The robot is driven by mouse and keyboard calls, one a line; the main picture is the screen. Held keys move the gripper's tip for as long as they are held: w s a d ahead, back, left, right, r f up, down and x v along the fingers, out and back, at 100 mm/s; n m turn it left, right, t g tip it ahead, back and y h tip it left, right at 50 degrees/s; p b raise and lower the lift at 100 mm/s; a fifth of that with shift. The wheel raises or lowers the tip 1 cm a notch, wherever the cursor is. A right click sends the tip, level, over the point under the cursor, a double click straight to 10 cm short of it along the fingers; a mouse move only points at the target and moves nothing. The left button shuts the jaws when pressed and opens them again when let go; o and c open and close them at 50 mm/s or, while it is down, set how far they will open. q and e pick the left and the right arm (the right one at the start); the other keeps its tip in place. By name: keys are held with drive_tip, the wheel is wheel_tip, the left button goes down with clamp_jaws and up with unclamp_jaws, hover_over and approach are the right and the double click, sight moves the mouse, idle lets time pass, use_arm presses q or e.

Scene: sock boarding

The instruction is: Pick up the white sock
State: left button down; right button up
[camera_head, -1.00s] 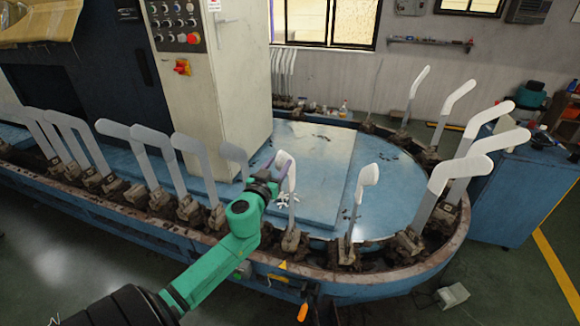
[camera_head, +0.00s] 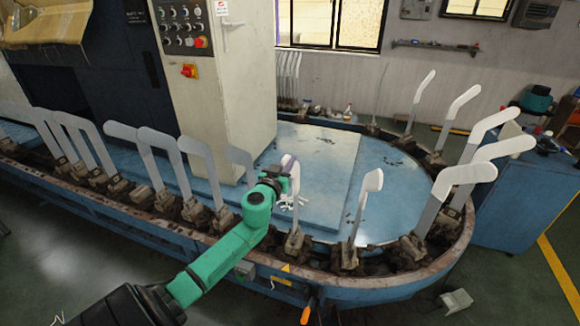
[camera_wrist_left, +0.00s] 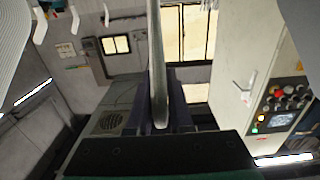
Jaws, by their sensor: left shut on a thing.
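My left gripper (camera_head: 287,163) is at the upper part of an upright board on the near side of the oval machine, in the head view. A white sock (camera_head: 295,184) is on that board, its top partly hidden by the gripper. The gripper is shut on the sock. In the left wrist view, a thin pale upright shape (camera_wrist_left: 159,65), seen edge-on, stands between the dark fingers. I cannot tell where sock ends and board begins there. My right gripper is not in view.
Several upright white-topped boards line the machine's rim; one stands just right of the gripper (camera_head: 368,188), another just left (camera_head: 240,158). The blue machine bed (camera_head: 330,165) is mostly clear. A control cabinet (camera_head: 225,90) rises behind, left of the gripper.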

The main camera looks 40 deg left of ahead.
use_arm(q)
wheel_tip(320, 180, up, 6)
drive_tip(key=p, duration=0.2)
drive_tip(key=shift+r+p, duration=0.15)
drive_tip(key=shift+p, duration=0.2)
wheel_tip(320, 180, up, 14)
drive_tip(key=shift+p, duration=0.4)
drive_tip(key=shift+r, duration=0.2)
